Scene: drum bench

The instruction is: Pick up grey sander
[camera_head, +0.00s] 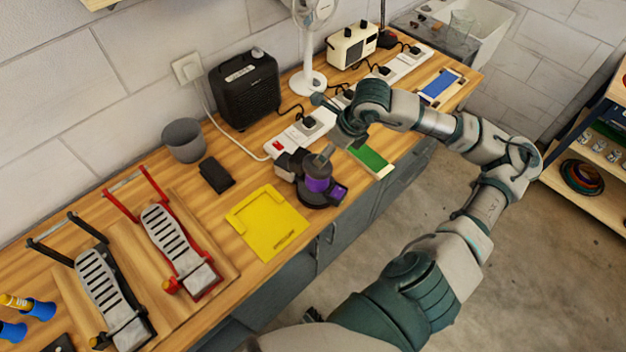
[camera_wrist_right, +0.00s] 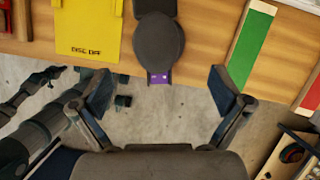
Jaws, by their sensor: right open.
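The sander (camera_head: 318,184) is dark grey with purple parts and stands on the wooden bench near its front edge, right of a yellow tray. Its round dark body (camera_wrist_right: 158,40) and a purple end show at the top middle of the right wrist view. My right gripper (camera_head: 322,129) is open and empty, above and beside the sander in the head view. In the right wrist view its two fingers (camera_wrist_right: 160,91) are spread wide, with the sander ahead between them and not touched. My left gripper is out of view.
The yellow tray (camera_head: 266,222) lies left of the sander, and a green-topped board (camera_head: 370,159) lies to its right. A power strip (camera_head: 302,130), black speaker (camera_head: 245,88), grey cup (camera_head: 184,140) and white fan (camera_head: 308,81) stand behind. Pedal tools (camera_head: 178,240) are at left.

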